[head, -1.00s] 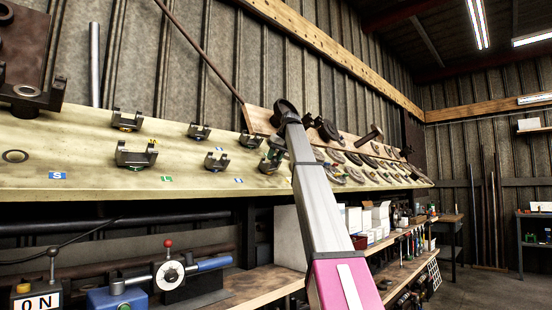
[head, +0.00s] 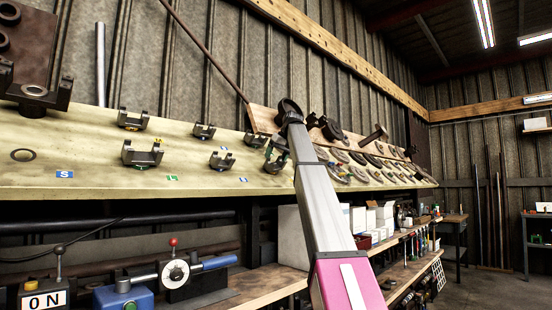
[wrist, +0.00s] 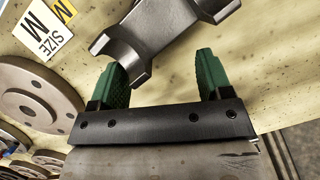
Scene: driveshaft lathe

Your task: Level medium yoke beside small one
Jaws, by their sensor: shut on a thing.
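A grey metal yoke (wrist: 165,40) fills the top of the wrist view, tilted in the picture. My gripper (wrist: 161,80) has green fingers, one on each side of the yoke's fork, and is shut on it. In the head view my gripper (head: 276,158) is over the right part of the pale sloping board (head: 100,185), small and partly hidden by my arm. I cannot tell which is the small one.
A SIZE M label (wrist: 46,32) lies at the wrist view's upper left, above flanged discs (wrist: 35,95). In the head view, S (head: 64,174), L (head: 172,178) and M (head: 243,180) labels mark the board. Many discs (head: 375,160) lie to the right. The board is bare around the S label.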

